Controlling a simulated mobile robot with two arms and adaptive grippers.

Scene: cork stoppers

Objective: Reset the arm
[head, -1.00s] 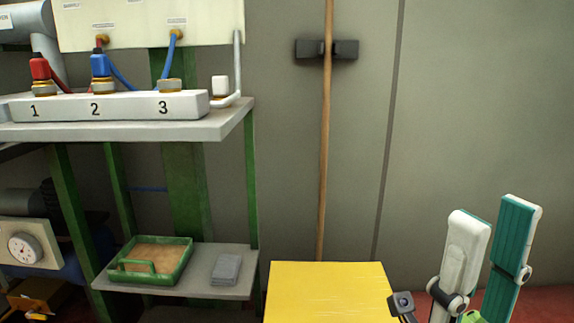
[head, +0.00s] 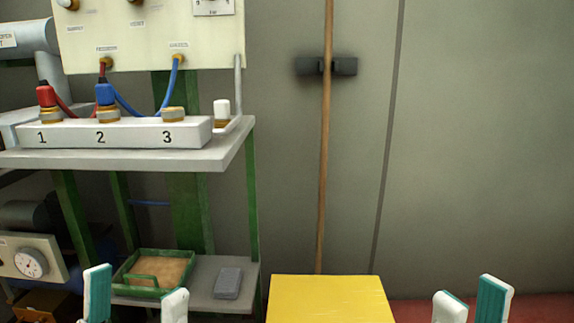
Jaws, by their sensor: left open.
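My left gripper (head: 136,300) is at the lower left, its two white fingers wide apart with nothing between them. It is below the bench, in front of the lower shelf. My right gripper (head: 473,303) is at the lower right, right of the yellow surface, its fingers apart with nothing visible between them. The lower parts of both grippers are cut off by the frame's bottom edge. A white block (head: 190,134) numbered 1, 2 and 3 carries a red plug (head: 46,95) at 1, a blue plug (head: 106,95) at 2 and a brownish piece (head: 174,113) at 3.
The white bench (head: 150,160) stands on green legs. Its lower shelf (head: 205,290) holds a green tray (head: 170,254) and a grey block (head: 228,283). A yellow-topped surface (head: 330,300) is bare in the middle. A wooden pole (head: 324,170) stands against the wall; space right of it is clear.

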